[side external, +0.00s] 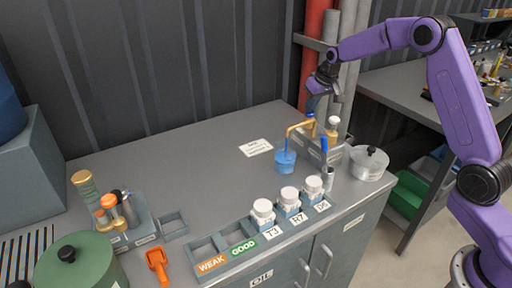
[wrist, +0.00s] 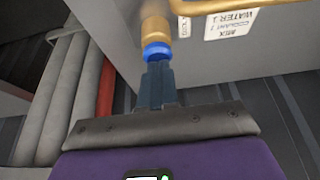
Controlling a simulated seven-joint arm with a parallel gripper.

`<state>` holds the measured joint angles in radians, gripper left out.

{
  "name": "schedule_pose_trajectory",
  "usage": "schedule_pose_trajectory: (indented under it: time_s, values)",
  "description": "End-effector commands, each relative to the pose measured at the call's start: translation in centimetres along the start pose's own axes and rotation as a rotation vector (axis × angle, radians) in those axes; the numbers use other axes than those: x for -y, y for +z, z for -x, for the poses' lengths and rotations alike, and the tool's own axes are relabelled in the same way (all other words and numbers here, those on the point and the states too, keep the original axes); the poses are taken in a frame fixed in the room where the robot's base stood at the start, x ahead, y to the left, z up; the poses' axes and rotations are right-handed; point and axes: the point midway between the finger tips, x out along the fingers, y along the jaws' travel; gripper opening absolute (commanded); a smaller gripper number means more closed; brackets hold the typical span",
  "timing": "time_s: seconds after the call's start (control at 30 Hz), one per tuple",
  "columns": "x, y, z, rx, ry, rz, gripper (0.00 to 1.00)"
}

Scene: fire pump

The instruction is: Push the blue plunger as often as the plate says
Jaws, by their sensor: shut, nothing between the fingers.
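The blue plunger (wrist: 157,49) shows in the wrist view as a blue cap at the end of a brass cylinder (wrist: 155,24). My gripper (wrist: 155,70) is shut and empty. Its fingertips are right at the plunger's cap; I cannot tell whether they touch. In the side view my gripper (side external: 311,106) points down above the brass pump pipe (side external: 299,127), and the plunger is too small to make out there. A white plate (wrist: 231,22) in the wrist view mentions mix, water 1 and coolant, its last figure unclear. A white card (side external: 256,147) lies on the bench, its text too small to read.
A blue cup (side external: 285,161) is under the spout. Several white-capped jars (side external: 289,199) stand along the front edge. A lidded metal pot (side external: 368,163) is at right. A green pot (side external: 78,264) and orange scoop (side external: 157,264) are at left. The middle bench is clear.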

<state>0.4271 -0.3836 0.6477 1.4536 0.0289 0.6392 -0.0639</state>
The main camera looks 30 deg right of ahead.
Motion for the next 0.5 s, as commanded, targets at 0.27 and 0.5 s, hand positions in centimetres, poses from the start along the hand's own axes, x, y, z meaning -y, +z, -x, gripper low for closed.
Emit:
schedule_pose_trajectory:
  time_s: [0.27, 0.5]
  values:
    - [-0.1, -0.4, 1.2, 0.007, 0.0, -0.001, 0.0]
    - [0.0, -1.0, 2.6, 0.004, 0.0, 0.0, 0.0]
